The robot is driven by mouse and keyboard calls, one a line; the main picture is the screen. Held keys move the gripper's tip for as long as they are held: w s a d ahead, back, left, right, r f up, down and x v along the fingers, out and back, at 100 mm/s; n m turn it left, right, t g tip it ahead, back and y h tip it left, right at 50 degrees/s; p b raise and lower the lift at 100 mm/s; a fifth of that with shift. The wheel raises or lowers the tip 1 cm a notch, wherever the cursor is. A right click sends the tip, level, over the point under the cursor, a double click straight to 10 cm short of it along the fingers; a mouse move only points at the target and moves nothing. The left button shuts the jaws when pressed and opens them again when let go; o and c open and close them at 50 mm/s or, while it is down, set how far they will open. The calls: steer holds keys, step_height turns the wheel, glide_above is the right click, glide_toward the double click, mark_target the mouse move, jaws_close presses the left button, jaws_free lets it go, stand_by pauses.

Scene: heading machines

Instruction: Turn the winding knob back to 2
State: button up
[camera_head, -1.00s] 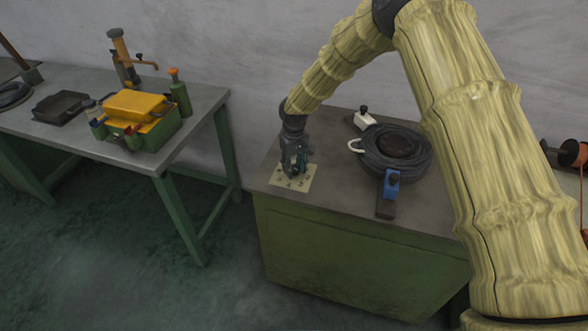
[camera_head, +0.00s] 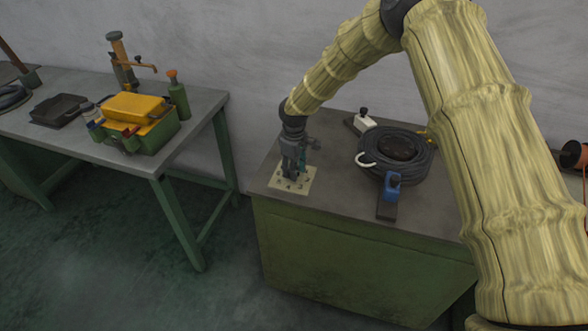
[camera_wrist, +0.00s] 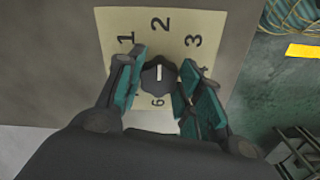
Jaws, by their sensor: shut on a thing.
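The winding knob (camera_wrist: 158,78) is small, dark and lobed, with a white pointer mark. It sits on a pale yellow dial plate (camera_wrist: 220,28), which also shows in the head view (camera_head: 307,184). In the wrist view the numbers 1, 2, 3 and 6 are readable; others are partly hidden by the fingers. The white mark points up, toward the 2. My gripper (camera_wrist: 160,84) has its teal-padded fingers on either side of the knob and is shut on it. In the head view my gripper (camera_head: 294,178) stands over the plate and hides the knob.
A coiled black cable (camera_head: 420,170) and a blue-topped block (camera_head: 386,208) lie to the right on the same green bench (camera_head: 350,235). A white-topped device (camera_head: 364,122) is behind. A second table (camera_head: 205,103) with a yellow-lidded green box (camera_head: 155,140) stands left.

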steer(key=o, duration=1)
steer(key=shift+d, duration=0.1)
steer(key=shift+o, duration=0.2)
steer(key=shift+r, duration=0.1)
step_height(320, 180, up, 12)
